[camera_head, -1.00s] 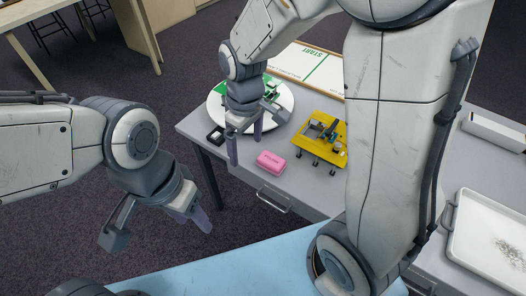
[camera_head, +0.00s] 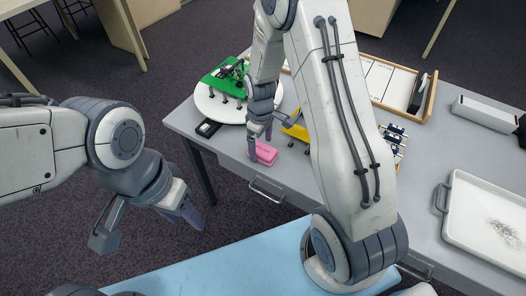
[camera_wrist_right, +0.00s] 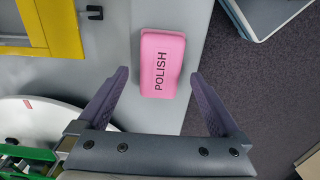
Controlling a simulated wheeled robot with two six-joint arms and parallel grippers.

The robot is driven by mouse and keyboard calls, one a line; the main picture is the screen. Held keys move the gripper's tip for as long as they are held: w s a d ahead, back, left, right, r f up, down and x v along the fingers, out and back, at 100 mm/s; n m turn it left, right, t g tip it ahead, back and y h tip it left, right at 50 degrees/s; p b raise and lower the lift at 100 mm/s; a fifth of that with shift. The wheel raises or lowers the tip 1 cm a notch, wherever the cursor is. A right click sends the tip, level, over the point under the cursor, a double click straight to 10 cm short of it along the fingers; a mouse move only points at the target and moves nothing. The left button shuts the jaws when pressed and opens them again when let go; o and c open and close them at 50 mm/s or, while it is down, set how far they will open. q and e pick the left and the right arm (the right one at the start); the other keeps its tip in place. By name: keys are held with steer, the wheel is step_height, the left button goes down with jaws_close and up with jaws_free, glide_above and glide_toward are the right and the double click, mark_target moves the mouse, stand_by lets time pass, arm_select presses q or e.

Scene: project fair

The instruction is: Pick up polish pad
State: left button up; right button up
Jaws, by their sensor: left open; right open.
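The polish pad (camera_head: 264,152) is a pink block lying on the grey table near its front edge. In the right wrist view the pad (camera_wrist_right: 162,64) shows the word POLISH and lies ahead of the fingertips, roughly between their lines. My right gripper (camera_wrist_right: 163,82) is open and empty, with its fingers apart. In the head view my right gripper (camera_head: 262,132) hangs just above and beside the pad, hiding a little of it. My left gripper (camera_head: 150,228) is open and empty, off the table's front left, over the floor.
A white round plate (camera_head: 209,105) with a green board (camera_head: 217,83) stands left of the pad. A yellow frame (camera_head: 296,131) is close behind it, partly hidden by my right arm. A white tray (camera_head: 462,205) is at the right. A small black item (camera_head: 208,128) lies near the left corner.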

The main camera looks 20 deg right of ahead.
step_height(320, 180, down, 2)
steer(key=shift+f, duration=0.1)
steer(key=shift+w, duration=0.1)
steer(key=c, duration=1.4)
steer(key=shift+r, duration=0.65)
step_height(320, 180, up, 3)
steer(key=shift+f, duration=0.1)
steer(key=s+d+r, duration=0.1)
steer(key=s+r, duration=0.1)
steer(key=s, duration=0.1)
steer(key=s+d+r, duration=0.2)
steer(key=s, duration=0.2)
steer(key=s+d+r, duration=0.1)
steer(key=s+r, duration=0.2)
steer(key=s, duration=0.1)
steer(key=shift+d, duration=0.2)
